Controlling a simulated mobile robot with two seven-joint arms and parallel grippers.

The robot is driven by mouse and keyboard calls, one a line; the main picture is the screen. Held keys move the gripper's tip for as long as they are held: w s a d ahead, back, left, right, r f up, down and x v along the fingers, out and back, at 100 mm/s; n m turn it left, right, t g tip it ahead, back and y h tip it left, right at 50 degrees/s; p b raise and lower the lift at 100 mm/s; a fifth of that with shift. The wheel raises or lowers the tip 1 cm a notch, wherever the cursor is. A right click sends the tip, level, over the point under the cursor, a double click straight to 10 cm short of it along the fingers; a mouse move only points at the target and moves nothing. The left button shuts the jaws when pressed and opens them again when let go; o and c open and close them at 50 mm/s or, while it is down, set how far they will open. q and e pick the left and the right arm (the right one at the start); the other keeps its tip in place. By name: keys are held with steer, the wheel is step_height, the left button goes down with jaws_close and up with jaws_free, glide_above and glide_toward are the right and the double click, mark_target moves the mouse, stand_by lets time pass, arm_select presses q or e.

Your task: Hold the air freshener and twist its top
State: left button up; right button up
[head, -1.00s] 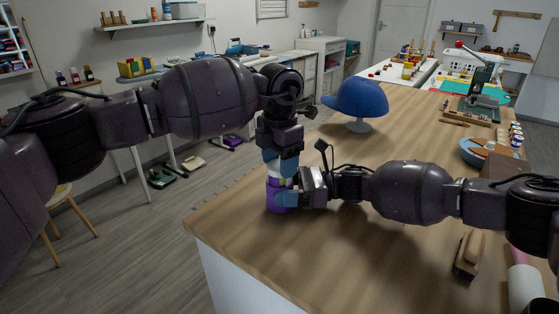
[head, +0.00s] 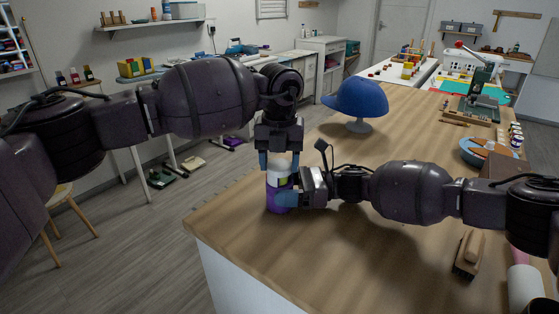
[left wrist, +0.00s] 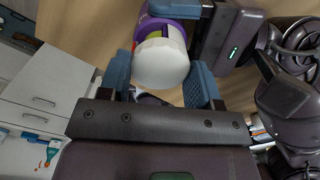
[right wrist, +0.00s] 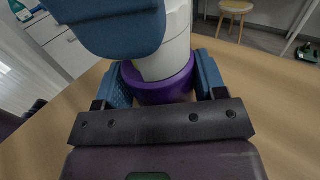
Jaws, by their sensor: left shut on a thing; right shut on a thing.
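The air freshener (head: 274,203) stands upright near the left edge of the wooden table, with a purple body and a white top (left wrist: 162,62). My left gripper (head: 278,160) reaches down from above and is shut on the white top, one blue finger on each side. My right gripper (head: 287,196) comes in low from the right and is shut on the purple body (right wrist: 160,88). In the right wrist view a blue finger of my left gripper hides part of the white top.
A blue cap (head: 357,98) on a stand is farther back on the table (head: 360,260). A brush (head: 468,254) lies at the front right. A blue bowl (head: 478,153) and small jars are at the right edge. The table's front middle is clear.

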mark_target(279, 164)
arm_select(q)
steer(key=shift+n, duration=1)
steer(key=o, duration=0.9)
steer(key=shift+o, duration=0.2)
step_height(279, 164, up, 12)
arm_select(e)
steer(key=o, duration=1.1)
steer(key=shift+c, duration=0.2)
steer(key=shift+d, duration=0.1)
